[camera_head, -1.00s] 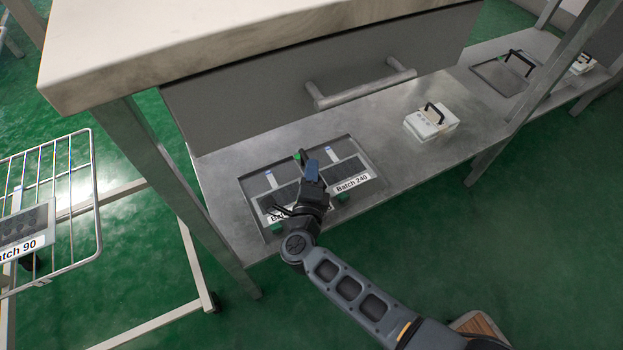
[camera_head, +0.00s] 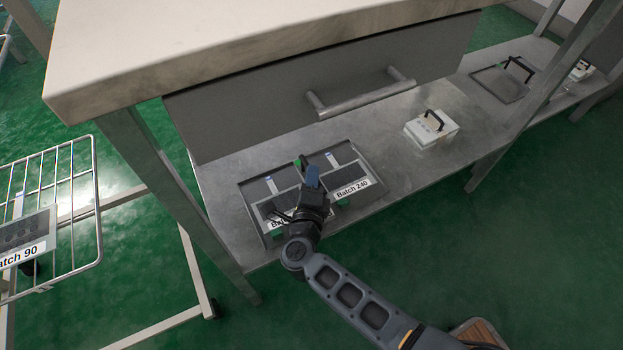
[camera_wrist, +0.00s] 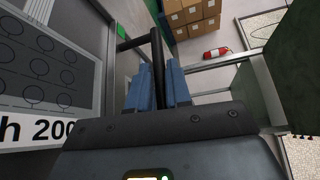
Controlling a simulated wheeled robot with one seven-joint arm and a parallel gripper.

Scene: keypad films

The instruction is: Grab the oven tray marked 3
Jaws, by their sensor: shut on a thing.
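A grey metal tray (camera_head: 252,193) lies on the low shelf, with green marks at its edges. It holds two dark keypad films, one labelled "Batch 240" (camera_head: 352,188) and one (camera_head: 276,222) partly covered by my gripper. In the wrist view that second label ends in "200" (camera_wrist: 38,132). My gripper (camera_head: 312,177) is over the middle of the tray. Its blue fingers are shut on a black handle bar (camera_wrist: 157,48), which also shows in the head view (camera_head: 303,161). No number 3 is readable on the tray.
A thick tabletop and drawer with a bar handle (camera_head: 360,97) overhang the shelf. A white box with a black handle (camera_head: 431,130) and another tray (camera_head: 497,84) stand to the right. A wire rack (camera_head: 75,215) with a "Batch 90" film is at the left.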

